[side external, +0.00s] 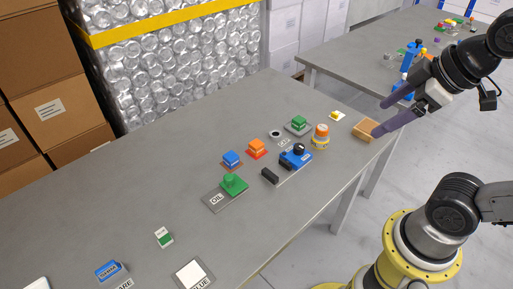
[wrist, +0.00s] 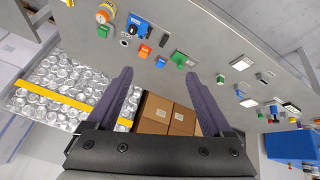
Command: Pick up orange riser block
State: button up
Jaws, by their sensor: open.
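The orange riser block (side external: 257,146) sits on a small red pad in the middle of the grey table, between a blue block (side external: 231,157) and a blue device with a black knob (side external: 295,157). It also shows in the wrist view (wrist: 145,50), above and slightly left of the space between the fingers. My gripper (side external: 380,118) has two long purple fingers, spread apart and empty. It is raised at the right edge of the table, well to the right of the orange block. In the wrist view my gripper (wrist: 158,77) touches nothing.
A green piece (side external: 232,184) stands on the OIL plate. Cardboard boxes (side external: 45,60) stand behind. The table's left middle is mostly clear.

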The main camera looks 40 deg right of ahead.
jog(key=w+r+n, duration=0.5)
jog(key=w, duration=0.3)
jog(key=n+g, duration=0.6)
jog(key=n, duration=0.3)
send_over(256, 143)
jog(key=f, duration=3.3)
jog(key=shift+d+f, duration=0.2)
jog(key=shift+f, duration=0.15)
jog(key=shift+a+f, duration=0.15)
jog(key=shift+f, duration=2.95)
grip_shut()
